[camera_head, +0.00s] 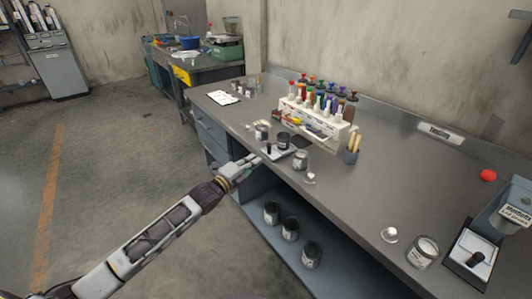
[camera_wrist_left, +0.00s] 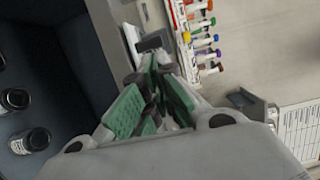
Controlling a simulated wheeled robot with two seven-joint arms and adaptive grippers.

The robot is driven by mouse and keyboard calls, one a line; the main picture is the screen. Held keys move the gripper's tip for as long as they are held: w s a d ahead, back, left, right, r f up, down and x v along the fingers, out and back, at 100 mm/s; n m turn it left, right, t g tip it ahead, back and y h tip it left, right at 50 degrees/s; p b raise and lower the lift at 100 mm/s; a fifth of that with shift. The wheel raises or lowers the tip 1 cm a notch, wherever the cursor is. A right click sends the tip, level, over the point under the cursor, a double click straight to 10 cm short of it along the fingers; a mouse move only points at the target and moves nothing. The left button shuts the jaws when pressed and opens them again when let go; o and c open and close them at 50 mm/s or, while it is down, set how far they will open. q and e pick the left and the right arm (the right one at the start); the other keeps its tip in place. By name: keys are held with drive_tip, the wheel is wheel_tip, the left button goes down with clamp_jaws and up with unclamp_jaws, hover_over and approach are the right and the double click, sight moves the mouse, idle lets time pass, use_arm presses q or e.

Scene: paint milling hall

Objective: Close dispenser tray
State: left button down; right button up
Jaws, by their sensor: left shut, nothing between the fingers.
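The dispenser (camera_head: 318,118) is a white rack with rows of coloured bottles on the workbench. It also shows in the left wrist view (camera_wrist_left: 184,40). A light grey tray (camera_head: 277,155) sticks out in front of it toward the bench's front edge, with a dark can (camera_head: 284,141) at it. My left gripper (camera_head: 259,159) is shut and empty at the tray's front end, over the bench edge. In the left wrist view its green-padded fingers (camera_wrist_left: 152,68) are close to a dark block (camera_wrist_left: 152,41) beside a pale plate. I cannot tell whether they touch. My right gripper is out of view.
The grey workbench (camera_head: 350,210) holds small cans (camera_head: 301,160), a cup of wooden sticks (camera_head: 351,150) and a clipboard (camera_head: 223,97). Several dark cans (camera_head: 290,230) stand on the open shelf below.

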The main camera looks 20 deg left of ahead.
sight(267, 151)
use_arm(q)
drive_tip(key=x, duration=0.7)
drive_tip(key=shift+w+d+b, duration=0.2)
drive_tip(key=shift+w+b, duration=0.1)
drive_tip(key=shift+w, duration=0.05)
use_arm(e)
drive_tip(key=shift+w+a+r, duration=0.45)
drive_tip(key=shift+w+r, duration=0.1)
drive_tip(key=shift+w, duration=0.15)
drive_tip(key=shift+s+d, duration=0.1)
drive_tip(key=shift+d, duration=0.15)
use_arm(q)
drive_tip(key=shift+w+d, duration=0.1)
